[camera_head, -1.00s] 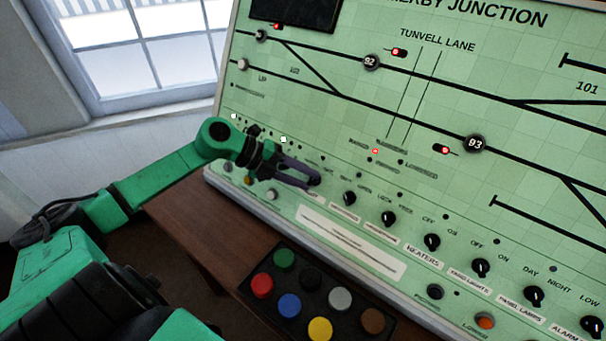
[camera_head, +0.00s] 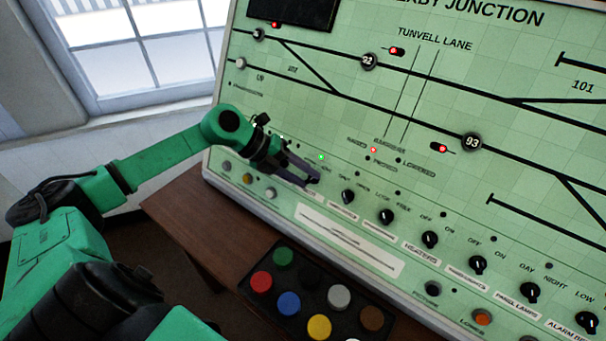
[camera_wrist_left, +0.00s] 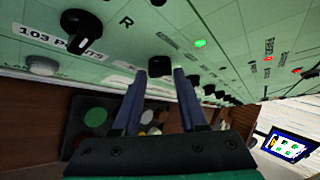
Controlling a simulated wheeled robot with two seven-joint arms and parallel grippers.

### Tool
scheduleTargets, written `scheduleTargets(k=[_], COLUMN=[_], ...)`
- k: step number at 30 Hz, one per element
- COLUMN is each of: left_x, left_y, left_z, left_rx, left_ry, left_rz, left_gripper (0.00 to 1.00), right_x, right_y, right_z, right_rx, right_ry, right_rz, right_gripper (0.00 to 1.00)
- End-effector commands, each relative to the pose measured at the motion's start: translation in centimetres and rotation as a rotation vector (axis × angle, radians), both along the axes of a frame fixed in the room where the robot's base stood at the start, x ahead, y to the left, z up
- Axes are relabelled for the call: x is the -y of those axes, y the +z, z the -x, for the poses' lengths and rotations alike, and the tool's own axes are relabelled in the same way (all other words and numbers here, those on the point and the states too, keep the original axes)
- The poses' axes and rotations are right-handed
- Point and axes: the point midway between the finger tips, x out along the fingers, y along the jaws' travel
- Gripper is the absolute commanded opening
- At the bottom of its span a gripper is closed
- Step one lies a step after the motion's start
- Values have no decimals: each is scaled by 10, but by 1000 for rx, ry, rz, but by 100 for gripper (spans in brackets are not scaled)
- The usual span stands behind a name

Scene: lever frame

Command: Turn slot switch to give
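My left gripper (camera_head: 313,182) is at the lower part of the green panel, at the left end of the row of black knobs. In the left wrist view its two fingers (camera_wrist_left: 161,74) stand apart, with a black knob (camera_wrist_left: 160,66) between or just beyond their tips. I cannot tell whether they press on it. In the head view the fingers hide this knob and its label, so I cannot read whether it is the slot switch. A green lamp (camera_head: 321,157) is lit just above; it also shows in the left wrist view (camera_wrist_left: 200,43). My right gripper is not in view.
More black knobs (camera_head: 347,197) run to the right along the panel. In the left wrist view a larger knob (camera_wrist_left: 82,31) sits left of the fingers. A black box (camera_head: 245,292) with coloured buttons stands on the wooden desk (camera_head: 190,215) below.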

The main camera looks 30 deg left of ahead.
Motion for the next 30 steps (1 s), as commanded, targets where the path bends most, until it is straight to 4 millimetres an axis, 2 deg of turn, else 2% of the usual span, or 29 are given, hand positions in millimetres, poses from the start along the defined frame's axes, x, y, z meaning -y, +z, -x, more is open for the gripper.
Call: scheduleTargets(k=[2,11,17,22,26,30], left_x=[0,0,-10,-18,-24,-40], left_y=[0,0,3,15,31,46], left_z=[0,0,5,12,17,26], left_rx=[-1,-1,-5,-6,-3,1], left_ry=[0,1,11,2,-3,3], left_rz=[1,2,1,-2,9,6], left_gripper=[68,68,68,68,68,68], right_x=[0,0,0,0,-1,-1], right_y=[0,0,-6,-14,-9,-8], right_z=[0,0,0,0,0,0], right_rx=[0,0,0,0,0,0], right_ry=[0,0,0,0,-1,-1], right_rz=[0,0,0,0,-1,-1], right_gripper=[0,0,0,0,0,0])
